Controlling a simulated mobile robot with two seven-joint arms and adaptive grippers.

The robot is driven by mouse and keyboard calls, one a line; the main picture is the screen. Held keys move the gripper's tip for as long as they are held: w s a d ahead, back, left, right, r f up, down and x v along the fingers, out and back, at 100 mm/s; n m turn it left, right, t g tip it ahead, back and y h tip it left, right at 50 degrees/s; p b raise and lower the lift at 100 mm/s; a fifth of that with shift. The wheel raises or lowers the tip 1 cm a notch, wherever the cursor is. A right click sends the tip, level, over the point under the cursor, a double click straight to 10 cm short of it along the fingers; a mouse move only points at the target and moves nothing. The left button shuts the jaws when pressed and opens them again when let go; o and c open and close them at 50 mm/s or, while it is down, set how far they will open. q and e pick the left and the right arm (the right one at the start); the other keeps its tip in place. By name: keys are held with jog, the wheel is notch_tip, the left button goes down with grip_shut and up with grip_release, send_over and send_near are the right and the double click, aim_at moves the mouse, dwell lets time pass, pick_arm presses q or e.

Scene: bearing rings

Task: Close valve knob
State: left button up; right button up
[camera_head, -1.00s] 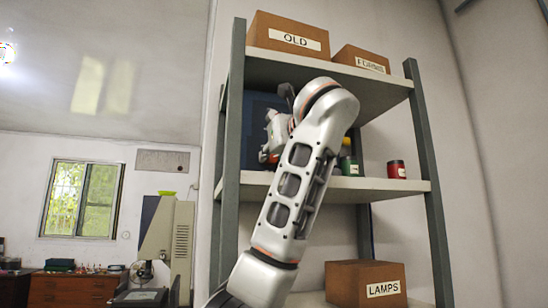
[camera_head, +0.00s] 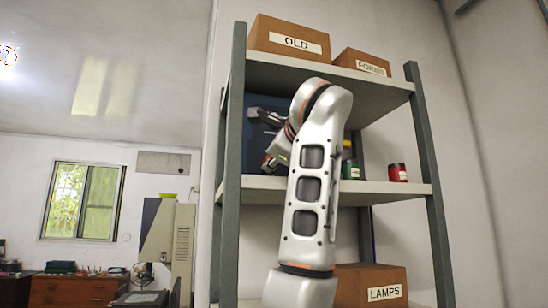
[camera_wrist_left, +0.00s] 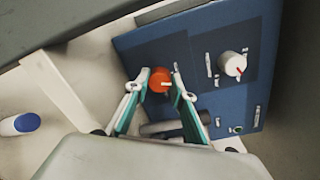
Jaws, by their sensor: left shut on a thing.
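A blue panel (camera_wrist_left: 225,35) fills the right of the left wrist view. An orange-red knob (camera_wrist_left: 158,79) with a pale pointer mark is on it. My left gripper (camera_wrist_left: 161,77) is shut on this knob, with a teal-edged fingertip at either side. A white knob (camera_wrist_left: 232,64) with a red mark is on the same panel, to the right and apart from the fingers. In the head view the blue panel (camera_head: 258,103) stands on the middle shelf, mostly hidden by my left arm. The orange-red knob cannot be made out there. My right gripper is not in view.
Green posts frame the shelf (camera_head: 400,187). Green (camera_head: 349,168) and red (camera_head: 397,172) cans stand right of my arm. Boxes labelled OLD (camera_head: 285,38) and LAMPS (camera_head: 375,286) are above and below. A blue-and-white object (camera_wrist_left: 20,124) lies left in the wrist view.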

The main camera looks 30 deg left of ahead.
pick_arm(q)
jog(key=shift+n+p, duration=0.3)
jog(key=shift+n, duration=1.4)
jog(key=o, duration=1.1)
